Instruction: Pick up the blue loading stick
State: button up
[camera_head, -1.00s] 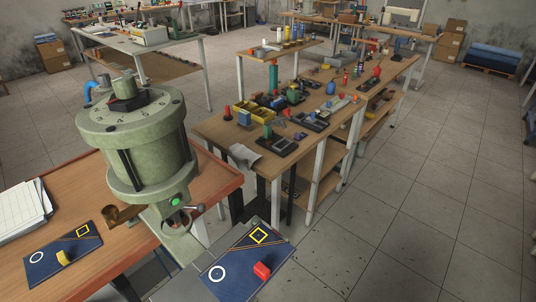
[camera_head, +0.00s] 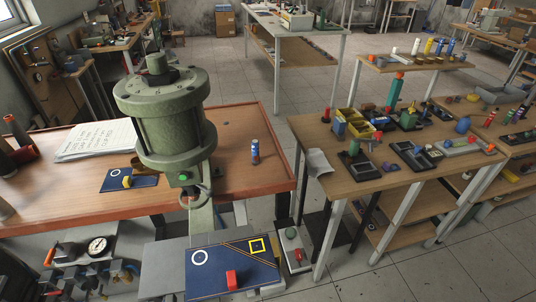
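A small upright cylinder (camera_head: 255,151), blue with white and red bands, stands on the wooden table (camera_head: 238,172) to the right of the green machine. Several slim upright pieces, some of them blue (camera_head: 450,46), stand on a raised shelf at the back right. I cannot tell which of these is the blue loading stick. My gripper is not in view.
The large green machine (camera_head: 165,115) stands at the table's middle. A blue board (camera_head: 215,267) with a red block (camera_head: 231,280) lies in front, lower. Papers (camera_head: 95,140) lie left. A cluttered workbench (camera_head: 335,182) stands right, with open floor (camera_head: 385,275) in front.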

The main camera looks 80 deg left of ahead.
aim_at(256, 145)
jog(key=i+u, duration=0.25)
jog(key=u, duration=0.15)
jog(key=i+u, duration=0.35)
jog(key=i+l+u, duration=0.15)
jog(key=u, duration=0.25)
jog(key=i+u, duration=0.15)
jog(key=u, duration=0.25)
jog(key=i+u, duration=0.2)
jog(key=u, duration=0.2)
jog(key=i+l+u, duration=0.15)
jog(key=u, duration=0.25)
jog(key=i+l+u, duration=0.1)
jog(key=u, duration=0.3)
jog(key=i+l+u, duration=0.1)
jog(key=l+u, duration=0.15)
jog(key=u, duration=0.15)
jog(key=i+l+u, duration=0.1)
jog(key=u, duration=0.25)
jog(key=i+l+u, duration=0.2)
jog(key=u, duration=0.15)
jog(key=i+l+u, duration=0.15)
jog(key=u, duration=0.2)
